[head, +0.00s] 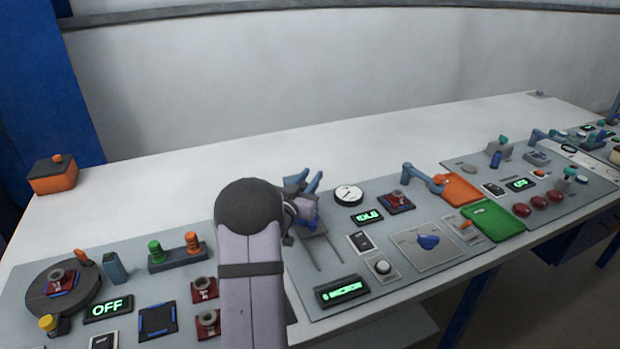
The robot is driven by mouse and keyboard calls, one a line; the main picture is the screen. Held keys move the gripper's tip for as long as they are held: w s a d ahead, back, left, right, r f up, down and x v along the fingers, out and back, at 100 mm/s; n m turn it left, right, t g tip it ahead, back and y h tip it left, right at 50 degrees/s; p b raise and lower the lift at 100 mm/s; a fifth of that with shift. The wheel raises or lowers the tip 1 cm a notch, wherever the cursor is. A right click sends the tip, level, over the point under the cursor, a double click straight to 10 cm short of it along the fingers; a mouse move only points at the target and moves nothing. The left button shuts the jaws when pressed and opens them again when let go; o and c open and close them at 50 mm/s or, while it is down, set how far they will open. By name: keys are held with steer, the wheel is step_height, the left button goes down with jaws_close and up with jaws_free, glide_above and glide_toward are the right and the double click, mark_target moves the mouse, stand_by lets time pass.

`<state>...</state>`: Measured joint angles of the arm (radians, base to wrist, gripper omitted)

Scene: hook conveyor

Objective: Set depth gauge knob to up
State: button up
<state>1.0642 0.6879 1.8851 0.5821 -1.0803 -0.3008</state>
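A white round gauge (348,194) with a dark rim sits on the middle grey panel. A small grey round knob (382,267) on a square plate sits lower on that panel, beside a green-lit bar display (341,290). I cannot read a label that marks either as the depth gauge, and the knob's setting is too small to tell. My gripper (312,200), with blue finger parts, is above the panel's upper left, left of the gauge and apart from the knob. My arm hides part of the panels. Whether the fingers are open is unclear.
An IDLE display (367,217), a switch (360,241), a blue knob (428,242) and a blue arm-like fixture (422,177) surround the gauge and knob. Orange (462,189) and green (493,221) trays lie right. The white table behind the panels is mostly clear.

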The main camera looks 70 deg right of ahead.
jaws_close()
steer(key=shift+r+p, duration=0.35)
steer(key=shift+r, duration=0.85)
steer(key=o, duration=0.7)
jaws_free()
steer(key=shift+c, duration=0.2)
steer(key=shift+a+f, duration=0.1)
steer(key=shift+a, duration=0.5)
steer(key=a+b, duration=0.1)
steer(key=a, duration=0.5)
steer(key=shift+b, duration=0.3)
